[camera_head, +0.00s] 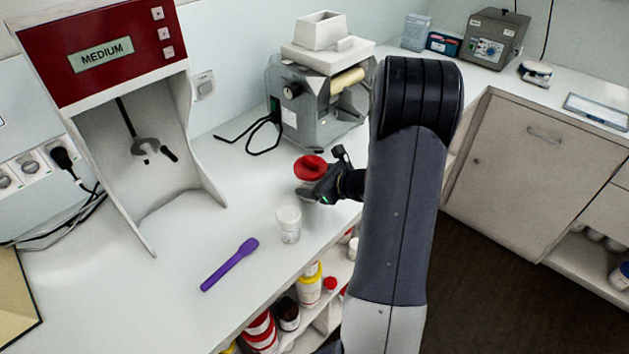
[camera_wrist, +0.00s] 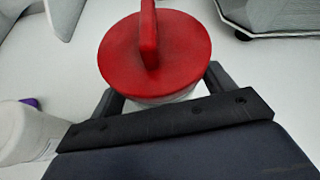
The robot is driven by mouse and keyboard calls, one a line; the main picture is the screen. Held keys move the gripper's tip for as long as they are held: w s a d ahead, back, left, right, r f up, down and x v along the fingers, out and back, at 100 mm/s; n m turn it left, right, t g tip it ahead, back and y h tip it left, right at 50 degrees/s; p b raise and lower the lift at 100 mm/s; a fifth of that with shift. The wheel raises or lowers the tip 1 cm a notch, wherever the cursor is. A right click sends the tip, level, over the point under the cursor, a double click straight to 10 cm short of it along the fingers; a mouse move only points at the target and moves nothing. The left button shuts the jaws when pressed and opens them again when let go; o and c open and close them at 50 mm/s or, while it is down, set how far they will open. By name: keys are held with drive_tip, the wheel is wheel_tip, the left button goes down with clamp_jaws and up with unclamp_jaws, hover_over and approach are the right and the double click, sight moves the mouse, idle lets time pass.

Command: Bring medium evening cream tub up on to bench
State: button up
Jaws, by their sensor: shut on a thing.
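A tub with a red lid (camera_head: 310,167) is at the bench's front edge area, in front of the grey mill. My gripper (camera_head: 322,187) is shut on this tub. In the wrist view the red lid (camera_wrist: 153,50), with its raised grip bar, fills the upper middle, and the white body shows just below it between the fingers (camera_wrist: 160,98). The tub looks upright over the white bench top (camera_head: 262,200); I cannot tell whether its base touches the bench. Its label is hidden, so its cream type cannot be read.
A white-lidded jar (camera_head: 289,225) stands close to the left of the tub, and a purple spatula (camera_head: 230,264) lies beyond it. The grey mill (camera_head: 318,105) stands behind. A red mixer marked MEDIUM (camera_head: 105,55) is at left. Several tubs fill the shelves below the bench.

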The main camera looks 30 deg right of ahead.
drive_tip(key=shift+f, duration=0.15)
drive_tip(key=shift+f, duration=0.15)
drive_tip(key=o, duration=1.8)
drive_tip(key=shift+s+d+r, duration=0.1)
drive_tip(key=shift+s+r, duration=0.15)
drive_tip(key=b+v, duration=0.1)
drive_tip(key=v, duration=1)
drive_tip(key=shift+s+r, duration=0.1)
drive_tip(key=shift+s, duration=0.15)
